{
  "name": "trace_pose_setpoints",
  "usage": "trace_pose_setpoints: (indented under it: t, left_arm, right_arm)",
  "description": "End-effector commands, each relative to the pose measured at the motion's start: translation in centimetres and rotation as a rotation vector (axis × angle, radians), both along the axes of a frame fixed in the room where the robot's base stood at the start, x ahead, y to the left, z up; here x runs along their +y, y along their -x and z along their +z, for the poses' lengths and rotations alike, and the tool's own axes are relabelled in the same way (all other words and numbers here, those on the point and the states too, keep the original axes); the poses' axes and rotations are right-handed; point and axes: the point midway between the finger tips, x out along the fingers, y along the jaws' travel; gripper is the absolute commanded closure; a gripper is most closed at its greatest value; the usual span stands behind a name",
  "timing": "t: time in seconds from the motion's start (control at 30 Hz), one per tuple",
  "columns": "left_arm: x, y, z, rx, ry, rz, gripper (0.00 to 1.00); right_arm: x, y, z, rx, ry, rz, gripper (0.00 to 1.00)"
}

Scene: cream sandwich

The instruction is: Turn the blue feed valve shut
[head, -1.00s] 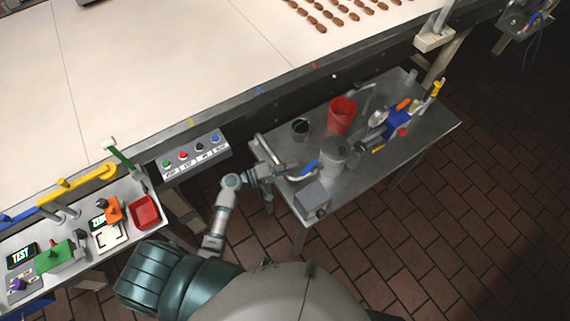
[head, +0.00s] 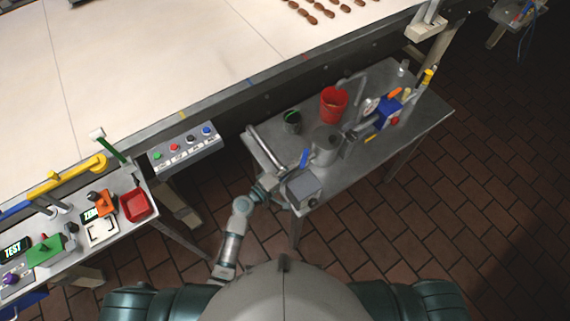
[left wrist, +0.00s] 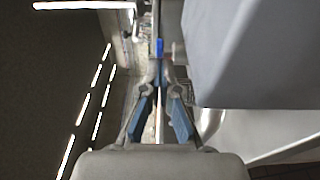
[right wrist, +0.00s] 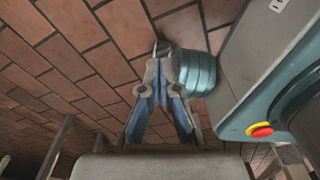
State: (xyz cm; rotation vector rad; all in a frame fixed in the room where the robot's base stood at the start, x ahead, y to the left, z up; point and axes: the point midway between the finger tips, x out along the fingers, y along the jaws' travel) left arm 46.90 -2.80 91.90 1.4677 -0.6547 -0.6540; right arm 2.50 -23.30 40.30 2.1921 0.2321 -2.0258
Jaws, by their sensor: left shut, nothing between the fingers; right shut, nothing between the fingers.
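A blue lever handle (head: 304,157) stands tilted beside a grey box (head: 304,187) on the metal side table, near a pale pipe. I take it for the feed valve. My left gripper (head: 274,182) is at the table's near-left edge, beside the box and short of the blue handle; its tips are hard to make out there. In the left wrist view the left fingers (left wrist: 160,68) are shut and empty, with a small blue part (left wrist: 158,47) just beyond them and the box (left wrist: 255,55) close on the right. My right gripper (right wrist: 161,62) is shut and empty above brick floor.
A grey canister (head: 325,147), a red bucket (head: 333,103) and a dark green cup (head: 292,121) stand on the side table (head: 420,125). A button panel (head: 186,148) hangs on the conveyor edge. A red tray (head: 137,204) is on the left bench.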

Motion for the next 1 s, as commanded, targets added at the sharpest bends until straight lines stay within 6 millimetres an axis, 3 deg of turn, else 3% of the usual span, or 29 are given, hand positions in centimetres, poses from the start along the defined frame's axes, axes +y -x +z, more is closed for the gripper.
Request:
trace_pose_setpoints:
  t: [0.43,1.0]
  left_arm:
    - [-0.6,0.5,0.0,0.001,0.001,-0.002,1.00]
    - [-0.5,0.1,-0.1,0.001,0.001,-0.001,1.00]
  right_arm:
    - [-1.6,0.1,-0.2,0.002,0.019,0.002,1.00]
    - [-0.7,-0.1,-0.5,0.000,0.009,-0.002,1.00]
